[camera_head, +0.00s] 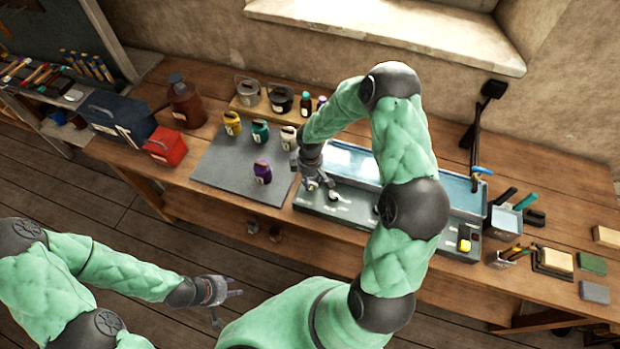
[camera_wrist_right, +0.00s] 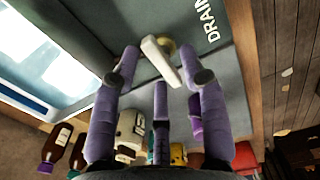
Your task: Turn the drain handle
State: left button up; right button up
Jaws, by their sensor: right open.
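The drain handle (camera_wrist_right: 161,61) is a pale lever on a brass hub, on a grey panel (camera_wrist_right: 262,4) beside the word DRAIN, in the right wrist view. In the head view the handle (camera_head: 340,196) is a small white lever on the front panel of the tray unit (camera_head: 318,207). My right gripper (camera_wrist_right: 163,72) is open, its purple fingers spread on both sides of the lever; I cannot tell whether they touch it. It also shows in the head view (camera_head: 318,184), just left of the handle. My left gripper (camera_head: 230,305) is open and empty, low in front of the bench.
A long water tray (camera_head: 350,160) lies behind the panel, partly hidden by my right arm. Ink jars, including a purple one (camera_head: 262,172), stand on a grey mat (camera_head: 213,160) to the left.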

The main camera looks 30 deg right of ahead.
grip_shut()
jog(key=n, duration=0.4)
jog(key=shift+a+p, duration=0.1)
jog(key=shift+p, duration=0.3)
jog(key=n+p, duration=0.1)
jog(key=n, duration=0.3)
jog(key=shift+w+n, duration=0.1)
jog(key=shift+n, duration=0.2)
jog(key=n+p, duration=0.2)
jog(key=n, duration=0.2)
jog(key=shift+a+r, duration=0.1)
jog(key=n+p, duration=0.2)
jog(key=n, duration=0.3)
jog(key=shift+a, duration=0.1)
